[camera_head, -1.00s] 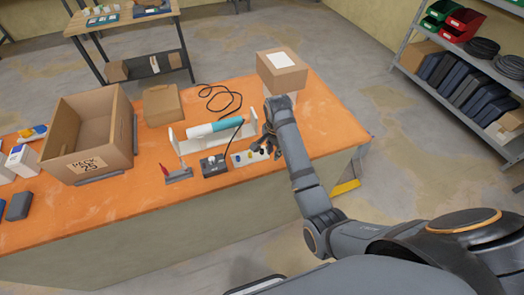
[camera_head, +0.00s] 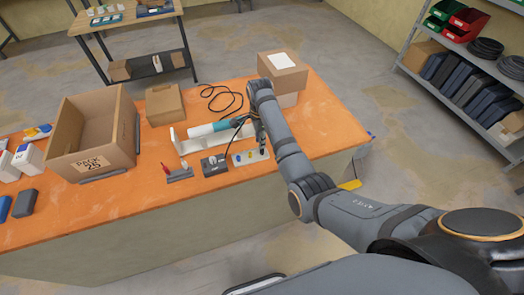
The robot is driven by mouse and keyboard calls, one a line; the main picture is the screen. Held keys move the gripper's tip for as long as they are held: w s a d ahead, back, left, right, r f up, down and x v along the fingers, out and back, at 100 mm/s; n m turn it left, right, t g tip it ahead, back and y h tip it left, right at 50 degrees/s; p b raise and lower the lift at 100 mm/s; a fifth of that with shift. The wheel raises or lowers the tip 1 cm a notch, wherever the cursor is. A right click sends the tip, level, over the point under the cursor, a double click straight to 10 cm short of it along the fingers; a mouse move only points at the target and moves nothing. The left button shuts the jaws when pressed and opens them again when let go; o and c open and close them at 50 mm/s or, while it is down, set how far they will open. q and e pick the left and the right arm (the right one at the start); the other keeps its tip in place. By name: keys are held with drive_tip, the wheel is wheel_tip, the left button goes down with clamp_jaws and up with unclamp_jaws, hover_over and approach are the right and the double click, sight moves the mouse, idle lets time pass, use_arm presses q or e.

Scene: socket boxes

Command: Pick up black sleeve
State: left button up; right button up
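My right gripper (camera_head: 262,148) reaches down over the right end of a small white strip (camera_head: 242,158) on the orange bench. Small coloured sleeves stand on this strip, with yellow and blue ones at its left part. A dark shape at the strip's right end, by the fingertips, may be the black sleeve or a finger; I cannot separate them. Whether the fingers are open or shut is too small to tell. My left gripper is not in view.
A teal-and-white tool (camera_head: 213,128) lies in a white cradle left of my gripper. A grey box with a knob (camera_head: 214,165) and a red-handled piece (camera_head: 178,173) stand nearby.

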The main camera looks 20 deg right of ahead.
sight(261, 153)
drive_tip(key=shift+s+f+p, duration=0.1)
drive_tip(key=shift+f+p, duration=0.25)
drive_tip(key=shift+f, duration=0.05)
wheel_tip(261, 153, down, 4)
drive_tip(key=shift+d+r+p, duration=0.1)
drive_tip(key=shift+d+p, duration=0.05)
drive_tip(key=shift+p, duration=0.25)
drive_tip(key=shift+f, duration=0.25)
drive_tip(key=c, duration=0.3)
drive_tip(key=shift+c, duration=0.2)
drive_tip(key=shift+r, duration=0.15)
